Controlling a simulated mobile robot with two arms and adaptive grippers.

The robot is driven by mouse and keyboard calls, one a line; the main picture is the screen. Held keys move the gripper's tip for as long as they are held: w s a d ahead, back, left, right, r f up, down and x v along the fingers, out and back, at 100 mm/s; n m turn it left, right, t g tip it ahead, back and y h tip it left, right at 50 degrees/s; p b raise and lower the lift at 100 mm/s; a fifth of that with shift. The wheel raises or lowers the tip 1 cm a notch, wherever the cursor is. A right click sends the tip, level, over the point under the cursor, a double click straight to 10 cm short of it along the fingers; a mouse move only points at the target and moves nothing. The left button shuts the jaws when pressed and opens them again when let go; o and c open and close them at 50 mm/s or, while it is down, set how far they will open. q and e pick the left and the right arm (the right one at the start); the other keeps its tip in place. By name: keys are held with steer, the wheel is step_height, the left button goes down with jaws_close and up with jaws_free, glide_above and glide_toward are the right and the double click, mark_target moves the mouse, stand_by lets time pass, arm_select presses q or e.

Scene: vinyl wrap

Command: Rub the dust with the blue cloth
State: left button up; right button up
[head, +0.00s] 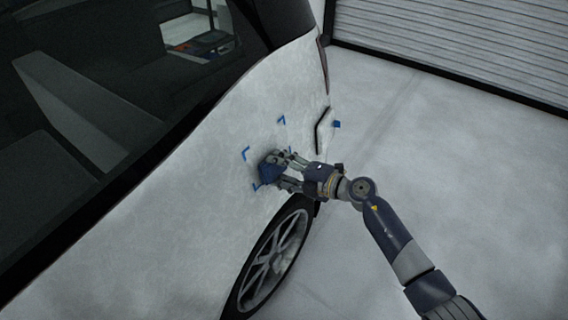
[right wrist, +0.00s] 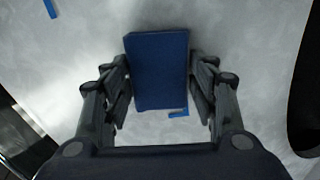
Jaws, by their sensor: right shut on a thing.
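A white, dusty car panel (head: 200,150) fills the middle of the head view, with blue corner marks around a patch above the wheel. My right gripper (head: 277,171) is at that patch and shut on the blue cloth (head: 268,170). In the right wrist view, the blue cloth (right wrist: 159,70) is a block between the two fingers, against or very close to the panel; I cannot tell which. A blue mark (right wrist: 179,113) shows just below it. The dust under the cloth is hidden. My left gripper is not in view.
The car's wheel (head: 272,258) is just below my right gripper. A dark window (head: 110,100) lies to the upper left. A shutter door (head: 460,45) stands at the back right. The grey floor (head: 460,170) is clear on the right.

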steer(key=shift+s+a+r+p, duration=0.2)
steer(key=shift+s+a+p, duration=0.45)
steer(key=shift+s, duration=0.15)
steer(key=shift+s+a+f, duration=0.1)
steer(key=shift+s+a, duration=0.15)
steer(key=shift+s, duration=0.05)
steer(key=shift+p+v, duration=0.8)
steer(key=shift+v, duration=0.15)
steer(key=shift+p+v, duration=0.75)
steer(key=shift+v, duration=1.2)
steer(key=shift+d, duration=0.2)
steer(key=shift+p+v, duration=0.55)
steer(key=shift+v, duration=0.85)
